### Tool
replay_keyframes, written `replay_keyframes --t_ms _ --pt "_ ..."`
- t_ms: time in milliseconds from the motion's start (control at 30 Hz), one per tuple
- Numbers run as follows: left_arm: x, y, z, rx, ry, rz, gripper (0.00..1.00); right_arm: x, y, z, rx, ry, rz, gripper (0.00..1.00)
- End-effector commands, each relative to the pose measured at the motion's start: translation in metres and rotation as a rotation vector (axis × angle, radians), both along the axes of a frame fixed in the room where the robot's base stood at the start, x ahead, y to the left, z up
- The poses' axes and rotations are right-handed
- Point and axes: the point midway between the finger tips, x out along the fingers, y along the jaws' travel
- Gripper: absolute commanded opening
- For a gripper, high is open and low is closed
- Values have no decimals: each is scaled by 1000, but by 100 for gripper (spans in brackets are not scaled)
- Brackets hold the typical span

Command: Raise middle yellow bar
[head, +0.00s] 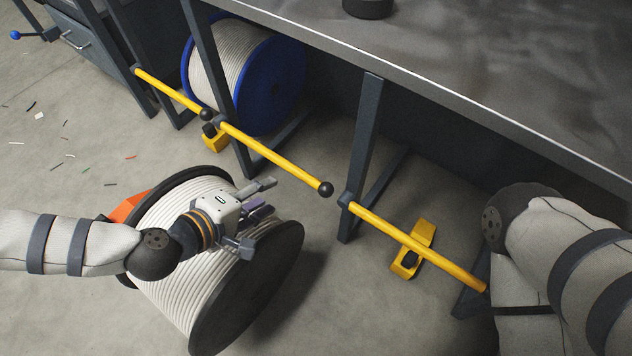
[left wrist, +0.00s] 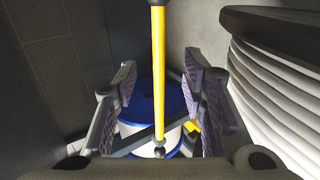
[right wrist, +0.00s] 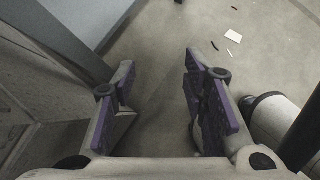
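The middle yellow bar (head: 270,154) slopes down from a dark post to a black ball knob (head: 326,189) at its right end. My left gripper (head: 262,212) is open and empty, above the white cable reel and on the near side of the bar, apart from it. In the left wrist view a yellow bar (left wrist: 159,70), seemingly the middle one, runs down the picture between the two open fingers (left wrist: 158,85). My right gripper (right wrist: 160,85) is open and empty over bare floor in the right wrist view; the head view does not show its fingers.
The white reel (head: 190,215) with dark flanges stands under my left arm. A blue-flanged reel (head: 275,85) sits under the grey bench (head: 500,90). Other yellow bars lie left (head: 170,92) and right (head: 420,247). Yellow floor pieces (head: 413,250) and posts (head: 362,150) stand near.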

Motion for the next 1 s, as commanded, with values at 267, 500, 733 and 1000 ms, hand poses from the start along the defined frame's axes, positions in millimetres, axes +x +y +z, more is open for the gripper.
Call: replay_keyframes --t_ms 267,500,733,1000 --pt "37 -27 -33 0 0 1 38 -8 -1 -16 4 38 9 40" --pt "72 -52 -60 0 0 1 38 -16 -2 -28 7 76 14 40" --pt "81 -59 -64 0 -1 1 38 -18 -2 -30 7 85 15 40" --pt "81 -58 -63 0 -1 1 15 -18 -2 -30 6 84 14 40"
